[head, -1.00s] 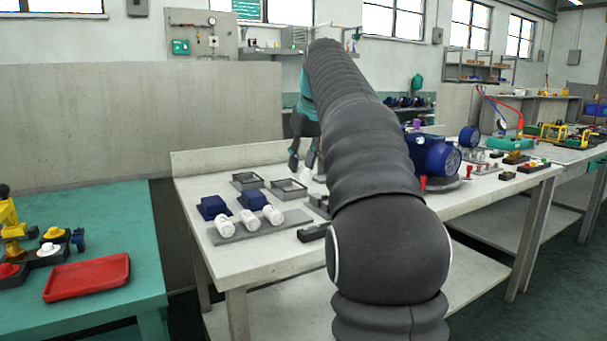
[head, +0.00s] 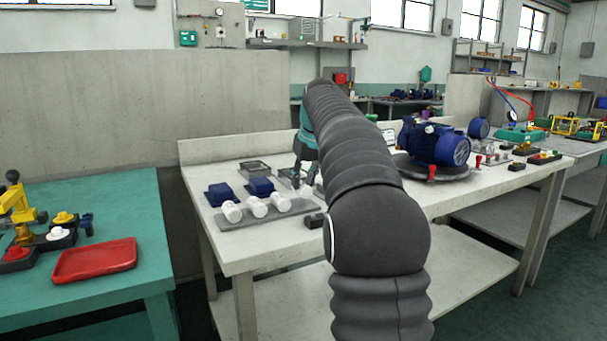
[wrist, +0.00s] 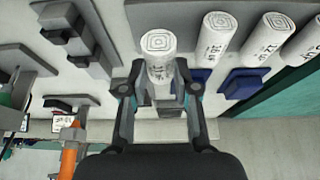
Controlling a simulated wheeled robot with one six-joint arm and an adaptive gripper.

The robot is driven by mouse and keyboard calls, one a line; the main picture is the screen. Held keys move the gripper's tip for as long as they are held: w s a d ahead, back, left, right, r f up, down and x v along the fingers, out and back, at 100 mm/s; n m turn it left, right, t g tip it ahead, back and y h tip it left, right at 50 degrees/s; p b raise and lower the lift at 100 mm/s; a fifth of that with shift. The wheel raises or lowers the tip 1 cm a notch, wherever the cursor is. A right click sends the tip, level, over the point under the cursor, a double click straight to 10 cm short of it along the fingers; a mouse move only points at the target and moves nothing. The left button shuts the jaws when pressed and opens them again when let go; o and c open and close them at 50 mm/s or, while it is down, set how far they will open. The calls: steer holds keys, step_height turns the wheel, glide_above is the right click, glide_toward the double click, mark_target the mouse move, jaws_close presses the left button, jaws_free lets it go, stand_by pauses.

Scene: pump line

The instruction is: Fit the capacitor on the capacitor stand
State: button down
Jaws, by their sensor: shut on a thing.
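In the wrist view a white, printed cylindrical capacitor (wrist: 158,62) is between the two fingers of my gripper (wrist: 158,84), which is shut on it. In the head view my gripper (head: 304,182) is low over the white table, with a little of the white capacitor (head: 305,190) showing; my arm covers much of that area. Grey parts lie below and around the fingers in the wrist view. I cannot tell which is the capacitor stand, or whether the capacitor touches it. Three more white capacitors (head: 255,207) lie on a grey rack (head: 237,222) at the table's front left.
Two blue boxes (head: 260,187) and a grey open frame (head: 255,167) stand close left of my gripper. A blue motor (head: 436,145) is on a round plate to the right. A red tray (head: 95,261) lies on the green table. The white table's (head: 222,252) front left corner is clear.

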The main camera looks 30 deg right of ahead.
steer(key=shift+f+b, duration=0.35)
steer(key=shift+f, duration=0.55)
steer(key=shift+s+p, duration=0.15)
steer(key=shift+p, duration=0.25)
stand_by(1.1)
steer(key=c, duration=0.8)
jaws_free()
steer(key=shift+p+v, duration=0.9)
steer(key=shift+v, duration=2.05)
